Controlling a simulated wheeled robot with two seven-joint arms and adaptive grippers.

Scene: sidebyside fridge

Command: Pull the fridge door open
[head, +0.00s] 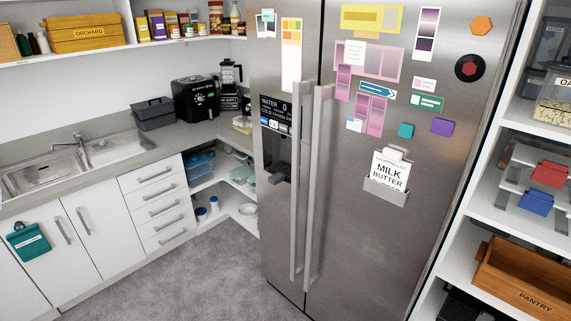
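A side-by-side steel fridge stands upright in the middle and right of the head view. Its left door (283,215) is narrow and has a black water dispenser panel (275,125). Its right door (370,240) is wide and carries magnets, notes and a small holder with a shopping list (391,170). The left door handle (299,190) and the right door handle (318,185) are long vertical bars side by side at the centre seam. Both doors look shut. Neither of my grippers shows in the head view.
Grey floor (200,270) is open in front of the fridge and the counter. White cabinets with a sink (45,170) run along the left. Open shelves with bins and a wooden pantry crate (520,292) stand close to the fridge's right side.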

